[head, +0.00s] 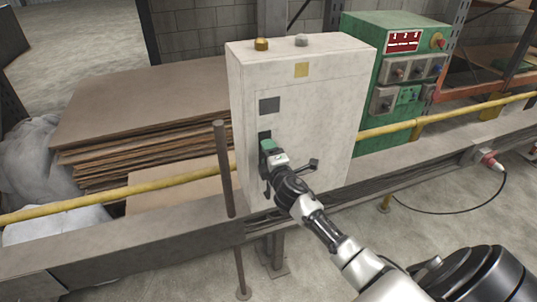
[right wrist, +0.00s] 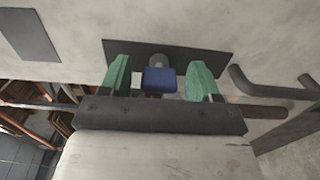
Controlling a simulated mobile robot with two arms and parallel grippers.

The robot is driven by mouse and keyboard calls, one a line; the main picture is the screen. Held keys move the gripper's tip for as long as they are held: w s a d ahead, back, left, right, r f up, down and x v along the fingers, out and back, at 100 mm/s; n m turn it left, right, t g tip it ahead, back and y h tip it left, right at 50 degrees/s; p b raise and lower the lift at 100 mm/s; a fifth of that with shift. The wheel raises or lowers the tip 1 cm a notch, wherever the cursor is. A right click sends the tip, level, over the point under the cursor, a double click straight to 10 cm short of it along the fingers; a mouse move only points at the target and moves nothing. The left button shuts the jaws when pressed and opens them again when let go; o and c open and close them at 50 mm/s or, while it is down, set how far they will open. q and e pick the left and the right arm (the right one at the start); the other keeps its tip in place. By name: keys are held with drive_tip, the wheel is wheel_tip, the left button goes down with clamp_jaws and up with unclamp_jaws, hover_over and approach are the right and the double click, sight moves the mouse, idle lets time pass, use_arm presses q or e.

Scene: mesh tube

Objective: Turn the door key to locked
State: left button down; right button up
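A pale grey cabinet (head: 325,110) with a door outline on its front stands in the middle of the head view. My right gripper (head: 267,146) is at the cabinet's front, low on its left side, and hides the key there. In the right wrist view the key (right wrist: 160,79) has a blue head and stands out from a dark plate (right wrist: 220,62) on the cabinet face. My right gripper (right wrist: 160,66) is open, with one green finger on each side of the key and a gap on both sides. My left gripper is not in view.
A grey bent bar (right wrist: 265,88) is just right of the fingers. A brown upright post (head: 225,175) stands left of the cabinet. A yellow rail (head: 120,192) runs behind it. A green control box (head: 385,115) is at the right, stacked brown sheets (head: 140,110) at the left.

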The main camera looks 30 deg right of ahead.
drive_tip(key=shift+s, duration=0.1)
drive_tip(key=b+v, duration=0.1)
drive_tip(key=v, duration=0.9)
drive_tip(key=shift+s+b, duration=0.3)
drive_tip(key=shift+a, duration=0.15)
drive_tip(key=s+a+f+m+g+y, duration=0.1)
drive_tip(key=s+f+m+g, duration=0.2)
drive_tip(key=f, duration=0.8)
drive_tip(key=s+a+f+m+g, duration=0.1)
drive_tip(key=s+f+g, duration=0.3)
drive_tip(key=f, duration=0.8)
drive_tip(key=s+a+f+m+g+y, duration=0.15)
drive_tip(key=s+f, duration=0.35)
drive_tip(key=f, duration=0.6)
drive_tip(key=s+a+f+m+g, duration=0.2)
drive_tip(key=s+f, duration=0.4)
drive_tip(key=s, duration=0.4)
drive_tip(key=s+a+f+m+g+y, duration=0.1)
drive_tip(key=s+a+f+m+g, duration=0.2)
drive_tip(key=s+f, duration=0.3)
drive_tip(key=s+a+f+m+g, duration=0.2)
drive_tip(key=s+f, duration=0.4)
drive_tip(key=s, duration=0.9)
drive_tip(key=shift+a+f+g, duration=0.2)
drive_tip(key=shift+a+g, duration=0.35)
drive_tip(key=shift+a, duration=0.05)
drive_tip(key=shift+m+y, duration=0.25)
